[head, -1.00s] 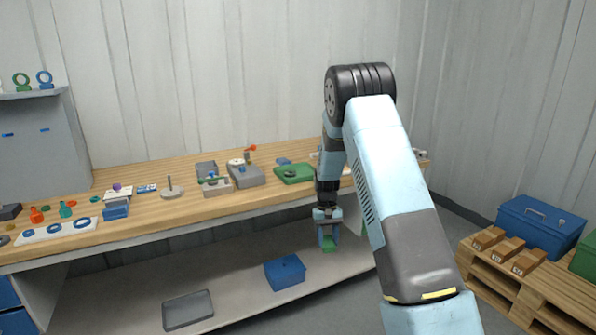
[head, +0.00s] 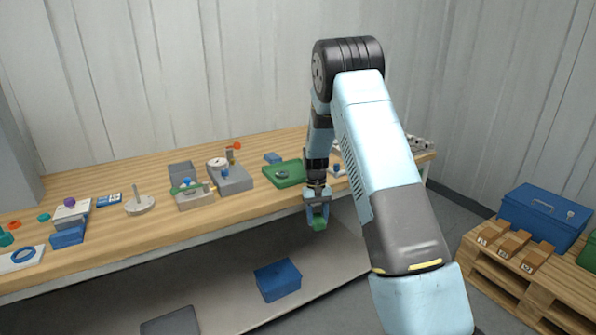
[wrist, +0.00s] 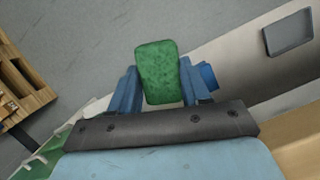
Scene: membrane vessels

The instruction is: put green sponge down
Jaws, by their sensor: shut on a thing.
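The green sponge (head: 319,223) is held between the blue fingers of my gripper (head: 317,212) in the head view. It hangs in the air just in front of the workbench's front edge (head: 232,216). In the wrist view the sponge (wrist: 157,72) stands out beyond the fingertips of my gripper (wrist: 160,90), with a finger on each side. Below it are grey floor and the bench's lower shelf. The sponge touches no surface that I can see.
A green tray (head: 268,170) lies on the bench behind my gripper. Grey fixtures (head: 229,179) and a disc with a post (head: 139,205) stand to the left. A blue box (head: 278,280) is on the lower shelf (head: 340,258). A pallet (head: 510,272) with boxes stands at the right.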

